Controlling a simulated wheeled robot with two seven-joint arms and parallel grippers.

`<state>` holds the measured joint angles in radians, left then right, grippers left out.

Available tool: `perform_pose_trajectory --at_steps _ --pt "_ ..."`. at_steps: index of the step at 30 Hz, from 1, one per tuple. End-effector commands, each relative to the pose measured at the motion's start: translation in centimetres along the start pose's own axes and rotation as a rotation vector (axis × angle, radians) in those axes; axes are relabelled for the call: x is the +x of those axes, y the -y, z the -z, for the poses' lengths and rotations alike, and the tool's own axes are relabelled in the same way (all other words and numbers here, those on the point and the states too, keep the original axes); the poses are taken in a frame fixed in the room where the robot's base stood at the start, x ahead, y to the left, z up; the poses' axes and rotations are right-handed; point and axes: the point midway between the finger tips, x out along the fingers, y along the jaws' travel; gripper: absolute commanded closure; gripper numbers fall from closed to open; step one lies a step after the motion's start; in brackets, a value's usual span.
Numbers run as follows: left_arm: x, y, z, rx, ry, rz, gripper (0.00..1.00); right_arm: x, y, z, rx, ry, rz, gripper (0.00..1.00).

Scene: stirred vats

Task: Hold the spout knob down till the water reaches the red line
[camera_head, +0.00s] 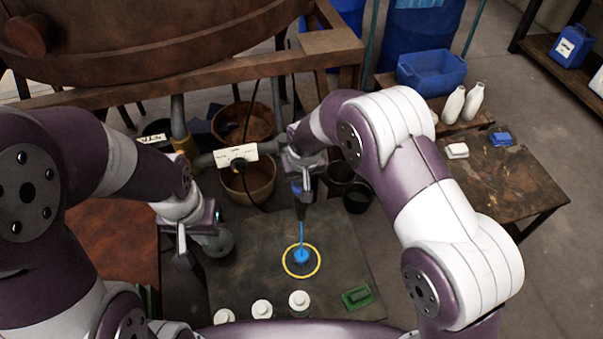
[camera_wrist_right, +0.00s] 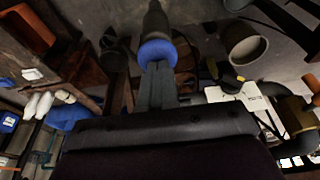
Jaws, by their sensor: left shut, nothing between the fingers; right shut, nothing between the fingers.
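My right gripper (camera_head: 301,208) is shut with nothing between its fingers and points downward over the grey work surface (camera_head: 240,275). In the right wrist view, its shut fingers (camera_wrist_right: 156,72) reach a blue round part (camera_wrist_right: 157,51) on a dark cylinder; I cannot tell whether they press it. A thin blue stream (camera_head: 301,235) runs down below the gripper to a blue spot (camera_head: 302,256) inside a yellow ring (camera_head: 301,274). I cannot make out a red line. My left gripper (camera_head: 184,258) is shut and empty, left of the ring.
Several white lidded pots, including one (camera_head: 299,300), stand along the front edge. A green block (camera_head: 357,297) lies at front right. A pipe carries a white label (camera_head: 222,158) and dark knob (camera_head: 239,165). A side table (camera_head: 500,185) stands right.

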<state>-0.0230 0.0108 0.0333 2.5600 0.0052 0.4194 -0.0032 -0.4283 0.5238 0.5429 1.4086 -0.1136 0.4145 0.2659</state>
Motion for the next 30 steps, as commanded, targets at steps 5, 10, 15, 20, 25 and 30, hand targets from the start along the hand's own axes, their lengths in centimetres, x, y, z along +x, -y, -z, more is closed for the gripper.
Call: perform_pose_trajectory --at_steps 5,10,15,20,25,30 --pt "0.3 0.0 0.0 0.000 0.000 0.000 1.00 1.3 -0.1 -1.6 -0.001 0.041 -0.006 1.00" --pt "0.3 0.0 0.0 0.000 0.000 0.000 1.00 1.3 -0.1 -1.6 -0.001 0.041 -0.006 1.00" --pt "0.3 0.0 0.0 0.000 0.000 0.000 1.00 1.3 -0.1 -1.6 -0.001 0.041 -0.006 1.00" --pt "0.3 0.0 0.0 0.000 0.000 0.000 1.00 1.3 -0.1 -1.6 -0.001 0.041 -0.006 1.00" --pt "0.2 0.0 0.0 0.000 0.000 0.000 1.00 1.3 -0.1 -1.6 -0.001 0.040 -0.006 1.00" --pt "-1.2 0.0 0.1 0.000 0.000 0.000 1.00 -0.5 -0.2 -0.8 0.000 0.033 -0.005 1.00"
